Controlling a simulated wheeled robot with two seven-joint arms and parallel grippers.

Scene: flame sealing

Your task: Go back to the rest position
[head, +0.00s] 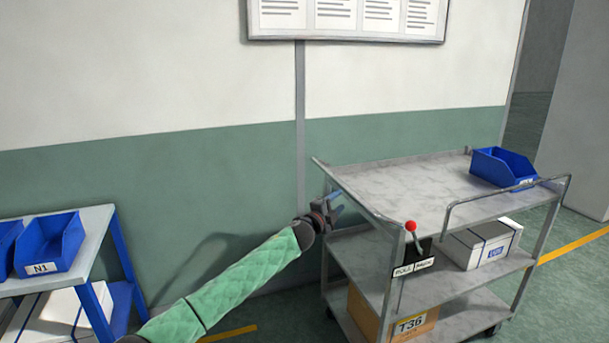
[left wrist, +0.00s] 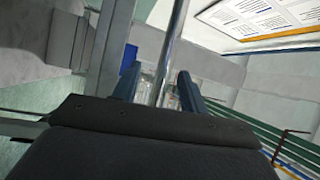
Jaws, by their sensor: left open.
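My left gripper (head: 336,203) is open at the end of my green-sleeved arm. It is by the left end of a grey metal cart (head: 405,188), near its handle rail (head: 350,188). In the left wrist view the two blue fingers of my left gripper (left wrist: 157,85) stand apart, and a shiny metal bar (left wrist: 176,45) shows in the gap between them. I cannot tell whether the fingers touch the bar. My right gripper is not in view.
The cart holds a blue bin (head: 502,166), a white box (head: 480,244) and a cardboard box (head: 365,313). A red-knobbed lever (head: 411,227) stands at its near corner. A shelf (head: 97,222) with blue bins (head: 50,243) is at left. A wall (head: 220,160) is behind.

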